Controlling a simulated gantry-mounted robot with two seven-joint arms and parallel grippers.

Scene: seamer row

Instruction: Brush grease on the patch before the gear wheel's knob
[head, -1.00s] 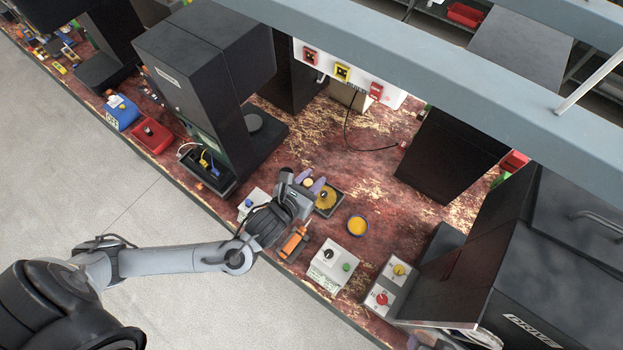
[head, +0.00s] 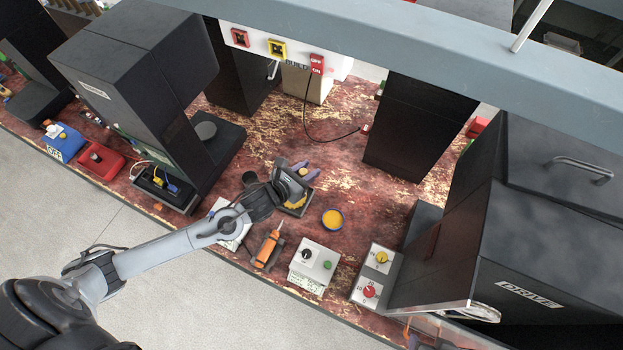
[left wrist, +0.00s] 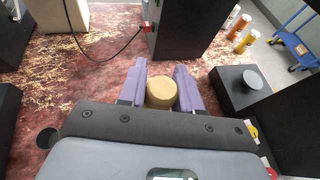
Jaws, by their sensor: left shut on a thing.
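My left gripper (head: 304,171) has purple fingers, shut on a tan, round-topped piece (left wrist: 161,92) that looks like the brush's handle end. Its lower part and any bristles are hidden. In the head view the gripper is over the far side of a dark tray holding the yellow gear wheel (head: 296,206). The gripper covers much of the wheel, and its knob and the patch before it cannot be made out. A round blue-rimmed pot of yellow-orange grease (head: 332,219) stands just right of the tray, apart from the gripper. My right gripper is not in view.
An orange tool (head: 268,248) lies near the front edge. A white control box (head: 313,265) and a panel with yellow and red knobs (head: 377,273) stand to its right. Tall dark machines flank both sides. The worn red bench (head: 330,165) is clear behind the gear tray.

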